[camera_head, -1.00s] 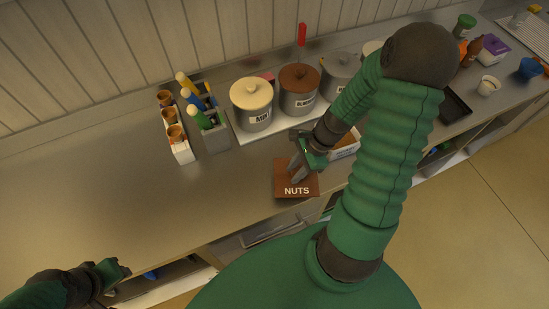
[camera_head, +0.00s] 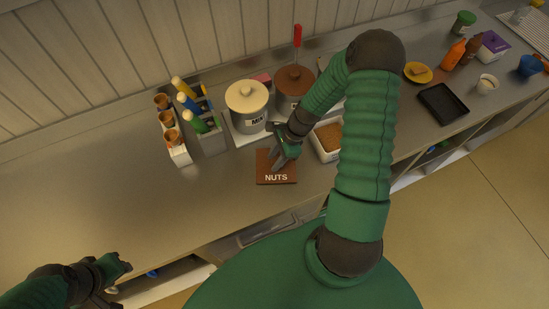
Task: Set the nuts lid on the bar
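The nuts lid (camera_head: 276,178) is a flat brown square with white NUTS lettering, level at the bar's front half, left of an open white well. My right gripper (camera_head: 280,162) is over its middle, with its fingers down at the lid and apparently closed on its handle, which is hidden. The lid is at or just above the steel bar (camera_head: 110,190); I cannot tell if it touches. My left gripper (camera_head: 118,268) is at the lower left, off the bar's front edge and away from the lid; its fingers are unclear.
The open well (camera_head: 326,153) with brown crumbs is beside the lid on the right. Behind are a cream-lidded pot (camera_head: 247,100) and a brown-lidded pot (camera_head: 293,82). A cone holder (camera_head: 178,153) and a bottle caddy (camera_head: 211,140) stand left. The bar's left part is clear.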

